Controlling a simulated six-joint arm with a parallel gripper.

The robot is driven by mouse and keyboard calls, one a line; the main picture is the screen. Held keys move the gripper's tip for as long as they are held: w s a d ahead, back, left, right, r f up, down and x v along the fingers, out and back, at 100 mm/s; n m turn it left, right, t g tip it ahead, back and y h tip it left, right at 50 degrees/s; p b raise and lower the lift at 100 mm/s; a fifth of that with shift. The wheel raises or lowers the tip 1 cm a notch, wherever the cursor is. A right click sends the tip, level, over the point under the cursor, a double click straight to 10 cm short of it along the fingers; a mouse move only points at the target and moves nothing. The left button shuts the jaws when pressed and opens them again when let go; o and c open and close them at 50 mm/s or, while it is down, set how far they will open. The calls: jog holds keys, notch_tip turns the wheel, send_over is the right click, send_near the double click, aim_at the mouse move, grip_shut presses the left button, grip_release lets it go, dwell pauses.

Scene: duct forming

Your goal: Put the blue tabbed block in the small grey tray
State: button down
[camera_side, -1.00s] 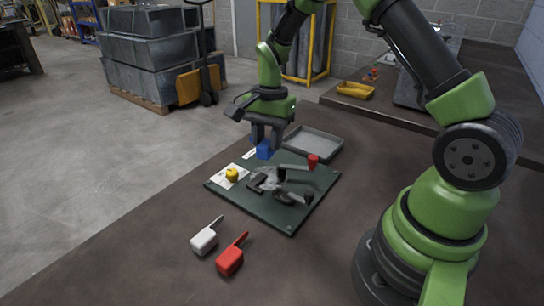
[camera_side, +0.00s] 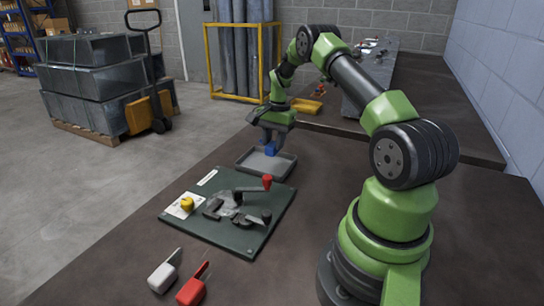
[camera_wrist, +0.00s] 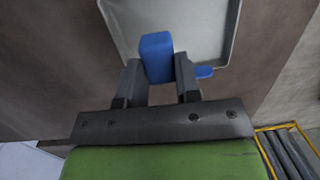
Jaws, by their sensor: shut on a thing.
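The blue tabbed block (camera_side: 270,150) is held between the fingers of my gripper (camera_side: 270,144). In the wrist view my gripper (camera_wrist: 157,68) is shut on the block (camera_wrist: 156,52), and the blue tab (camera_wrist: 203,72) sticks out to the right past the finger. The small grey tray (camera_side: 258,164) lies on the bench behind the green board, and the block is over its far part in the side view. In the wrist view the tray (camera_wrist: 208,25) is below the block and looks empty. I cannot tell the exact gap between block and tray floor.
White (camera_side: 163,276) and red (camera_side: 191,292) tabbed blocks lie nearer the front. A yellow tray (camera_side: 307,107) is behind.

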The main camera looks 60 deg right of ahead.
aim_at(273, 154)
jog(key=shift+f, duration=2.2)
jog(key=c, duration=0.8)
grip_release()
jog(key=shift+f, duration=0.15)
